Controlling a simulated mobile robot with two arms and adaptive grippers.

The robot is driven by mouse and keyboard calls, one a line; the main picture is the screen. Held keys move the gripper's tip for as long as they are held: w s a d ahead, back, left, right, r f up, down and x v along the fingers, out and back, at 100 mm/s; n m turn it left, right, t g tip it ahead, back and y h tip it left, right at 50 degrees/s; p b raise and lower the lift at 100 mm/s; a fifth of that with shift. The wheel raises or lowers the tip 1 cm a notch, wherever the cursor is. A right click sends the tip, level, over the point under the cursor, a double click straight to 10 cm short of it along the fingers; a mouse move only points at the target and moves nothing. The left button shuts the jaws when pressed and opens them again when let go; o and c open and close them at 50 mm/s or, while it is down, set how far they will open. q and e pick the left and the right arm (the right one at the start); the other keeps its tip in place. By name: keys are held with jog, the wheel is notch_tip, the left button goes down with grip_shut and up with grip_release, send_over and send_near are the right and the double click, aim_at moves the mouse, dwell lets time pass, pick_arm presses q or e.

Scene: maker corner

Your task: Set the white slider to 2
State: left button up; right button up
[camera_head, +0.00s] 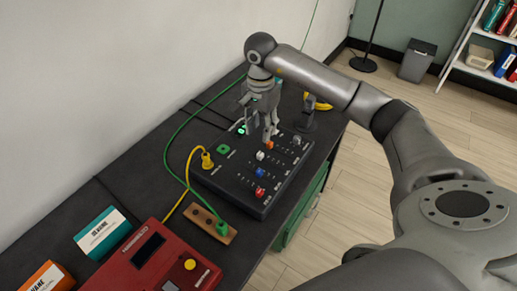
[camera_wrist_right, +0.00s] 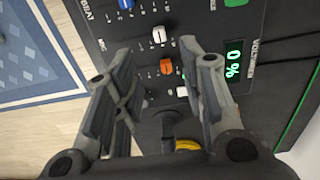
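A black control panel (camera_head: 232,183) lies on the dark bench with several coloured sliders. The white slider (camera_head: 260,155) sits between a blue slider (camera_head: 260,172) and an orange slider (camera_head: 269,145). In the right wrist view the white slider (camera_wrist_right: 158,35) stands beside small scale marks; I cannot read its setting for certain. My right gripper (camera_head: 267,136) points down over the panel, close to the orange and white sliders. In the right wrist view its fingers (camera_wrist_right: 158,57) are apart with nothing held between them. My left gripper is not in view.
A red slider (camera_head: 260,191) and a grey knob (camera_head: 296,140) are also on the panel. The green display (camera_wrist_right: 233,62) appears to read 0 %. Yellow and green cables run beside the panel. A red device (camera_head: 150,262) and boxes occupy the near bench.

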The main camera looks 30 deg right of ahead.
aim_at(260, 153)
notch_tip(260, 153, down, 10)
jog(key=shift+a+f+p, duration=0.1)
jog(key=shift+f+p, duration=0.05)
jog(key=shift+p, duration=0.55)
jog(key=shift+c, duration=0.5)
grip_shut()
